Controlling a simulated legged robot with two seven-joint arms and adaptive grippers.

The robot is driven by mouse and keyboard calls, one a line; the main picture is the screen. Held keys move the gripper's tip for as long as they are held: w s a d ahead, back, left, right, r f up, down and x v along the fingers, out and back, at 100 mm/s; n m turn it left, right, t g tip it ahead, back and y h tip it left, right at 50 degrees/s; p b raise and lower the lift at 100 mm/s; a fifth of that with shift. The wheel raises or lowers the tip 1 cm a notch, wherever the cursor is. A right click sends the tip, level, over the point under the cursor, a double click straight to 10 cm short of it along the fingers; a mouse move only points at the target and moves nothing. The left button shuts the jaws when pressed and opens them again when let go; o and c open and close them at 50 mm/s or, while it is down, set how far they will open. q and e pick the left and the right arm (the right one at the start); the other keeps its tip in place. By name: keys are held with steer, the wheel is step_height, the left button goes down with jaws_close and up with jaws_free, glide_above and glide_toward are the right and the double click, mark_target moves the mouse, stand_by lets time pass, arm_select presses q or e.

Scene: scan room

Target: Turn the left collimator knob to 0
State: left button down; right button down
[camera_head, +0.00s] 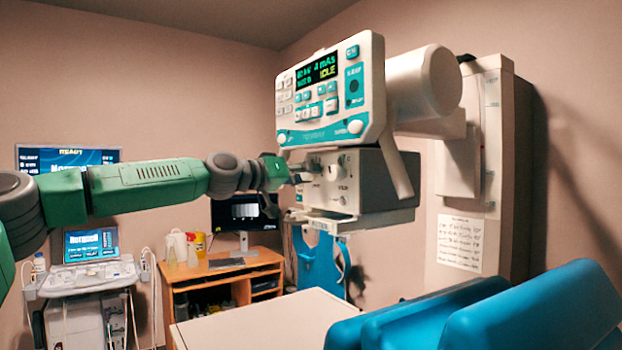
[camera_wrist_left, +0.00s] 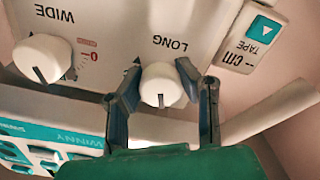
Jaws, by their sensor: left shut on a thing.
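The left collimator knob is white, under the upside-down label LONG in the left wrist view (camera_wrist_left: 161,84). Its dark pointer line points to the bottom of that picture. My left gripper (camera_wrist_left: 160,88) has one finger on each side of this knob and is shut on it. Any scale marks beside this knob are hidden by the fingers. In the head view, my left gripper (camera_head: 300,177) reaches the left part of the collimator front (camera_head: 345,190). My right gripper is not in view.
A second white knob, under WIDE (camera_wrist_left: 42,58), sits beside the held one, with a red 0 mark near it. The control panel (camera_head: 330,92) hangs above the collimator. A table (camera_head: 260,325) and blue chair (camera_head: 540,310) stand below.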

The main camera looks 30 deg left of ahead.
arm_select(q)
steer(key=n, duration=0.3)
steer(key=shift+f+n, duration=0.4)
steer(key=n, duration=0.2)
steer(key=shift+n, duration=0.3)
steer(key=n, duration=0.3)
steer(key=shift+n+p, duration=0.3)
steer(key=shift+n, duration=1.6)
steer(key=shift+p, duration=0.3)
steer(key=c, duration=1.3)
jaws_free()
steer(key=shift+o, duration=0.9)
steer(key=shift+s+a+r+n, duration=0.1)
steer(key=shift+r+n, duration=0.05)
steer(key=shift+n, duration=0.15)
steer(key=shift+s+a+r, duration=0.1)
steer(key=shift+a, duration=0.2)
